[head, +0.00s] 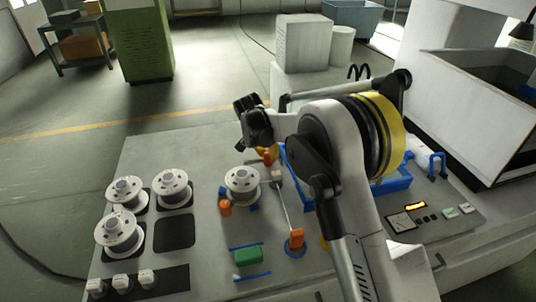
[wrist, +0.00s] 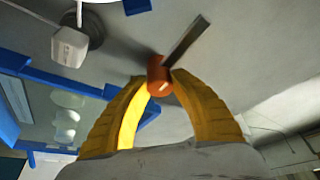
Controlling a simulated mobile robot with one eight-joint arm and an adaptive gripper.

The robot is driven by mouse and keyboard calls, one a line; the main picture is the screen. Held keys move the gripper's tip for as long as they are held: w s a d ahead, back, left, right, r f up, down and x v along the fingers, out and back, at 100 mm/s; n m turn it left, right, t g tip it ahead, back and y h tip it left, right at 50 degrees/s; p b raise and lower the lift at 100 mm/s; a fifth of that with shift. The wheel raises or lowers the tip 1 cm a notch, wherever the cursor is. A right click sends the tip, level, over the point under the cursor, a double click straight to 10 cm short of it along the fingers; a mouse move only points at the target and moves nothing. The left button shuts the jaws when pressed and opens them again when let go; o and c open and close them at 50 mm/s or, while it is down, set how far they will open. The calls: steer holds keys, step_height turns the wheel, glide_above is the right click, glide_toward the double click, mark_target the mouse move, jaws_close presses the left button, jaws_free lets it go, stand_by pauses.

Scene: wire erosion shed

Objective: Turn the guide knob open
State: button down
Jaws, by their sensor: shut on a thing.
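The guide knob is a small orange cylinder (wrist: 160,75) with a flat grey lever (wrist: 186,41) pointing up and right in the wrist view. My gripper (wrist: 160,84) has its two yellow fingers closed in on either side of the orange knob, with the knob at their tips. In the head view, my gripper (head: 266,152) is low at the far side of the bench, largely hidden by my arm. An orange part (head: 268,158) shows there beside the yellow fingertips.
A white spool (head: 242,184) stands close in front of the gripper. A white block (wrist: 69,46) and a blue-edged tray (wrist: 62,82) lie left of the knob in the wrist view. More spools (head: 172,187) stand at the bench's left.

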steer(key=c, duration=1.1)
jaws_free()
steer(key=shift+o, duration=0.2)
steer(key=v, duration=1.2)
